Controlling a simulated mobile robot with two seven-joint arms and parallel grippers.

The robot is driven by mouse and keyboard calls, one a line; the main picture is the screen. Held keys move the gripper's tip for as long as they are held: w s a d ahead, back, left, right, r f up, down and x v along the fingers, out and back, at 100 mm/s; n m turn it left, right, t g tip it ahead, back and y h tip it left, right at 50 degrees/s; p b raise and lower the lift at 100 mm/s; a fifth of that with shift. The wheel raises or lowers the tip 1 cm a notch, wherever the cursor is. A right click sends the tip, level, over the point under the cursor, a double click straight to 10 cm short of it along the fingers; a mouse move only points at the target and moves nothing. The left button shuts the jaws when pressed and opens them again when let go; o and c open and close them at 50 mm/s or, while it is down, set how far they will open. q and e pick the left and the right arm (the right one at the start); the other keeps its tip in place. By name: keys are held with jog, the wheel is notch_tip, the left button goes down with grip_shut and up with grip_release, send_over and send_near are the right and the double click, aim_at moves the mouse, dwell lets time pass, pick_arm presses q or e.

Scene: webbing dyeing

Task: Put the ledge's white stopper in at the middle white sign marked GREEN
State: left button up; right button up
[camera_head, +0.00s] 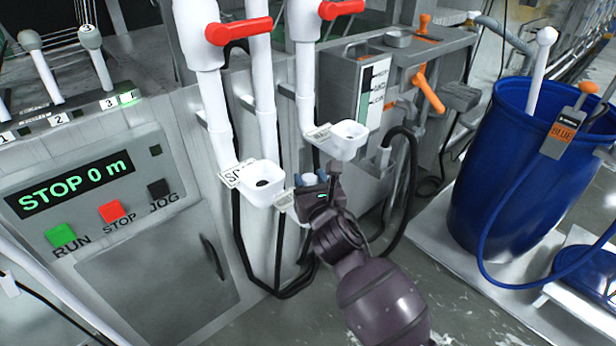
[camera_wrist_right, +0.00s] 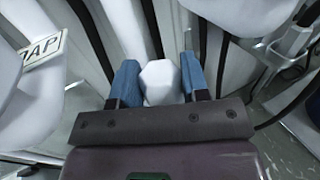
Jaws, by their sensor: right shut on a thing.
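My right gripper (camera_head: 315,182) is shut on a white stopper (camera_head: 309,178), beneath and between two white cups. In the right wrist view, the stopper (camera_wrist_right: 160,82) has a faceted white top between the two blue fingers (camera_wrist_right: 160,84). The left cup (camera_head: 262,182) has a dark hole and a white sign (camera_head: 240,173) that seems to read SOAP. The right cup (camera_head: 348,139) carries a small white sign (camera_head: 318,134), too small to read. I cannot make out GREEN on any sign. My left gripper is not in view.
White pipes with red valve handles (camera_head: 238,31) rise above the cups. Black hoses (camera_head: 283,293) hang below. A control panel (camera_head: 90,190) is at left, and a blue barrel (camera_head: 495,170) stands at right. Bare floor (camera_head: 460,300) lies between.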

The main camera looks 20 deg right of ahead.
jog(key=shift+f, duration=0.65)
jog(key=shift+f+b, duration=0.5)
jog(key=shift+f, duration=0.55)
jog(key=o, duration=1)
jog(key=shift+s, duration=0.4)
jog(key=shift+s+a+p, duration=0.2)
jog(key=shift+s+p, duration=0.15)
jog(key=shift+s, duration=2.15)
jog(key=shift+s+a+p, duration=0.2)
jog(key=shift+s+p, duration=0.15)
jog(key=shift+s, duration=2.15)
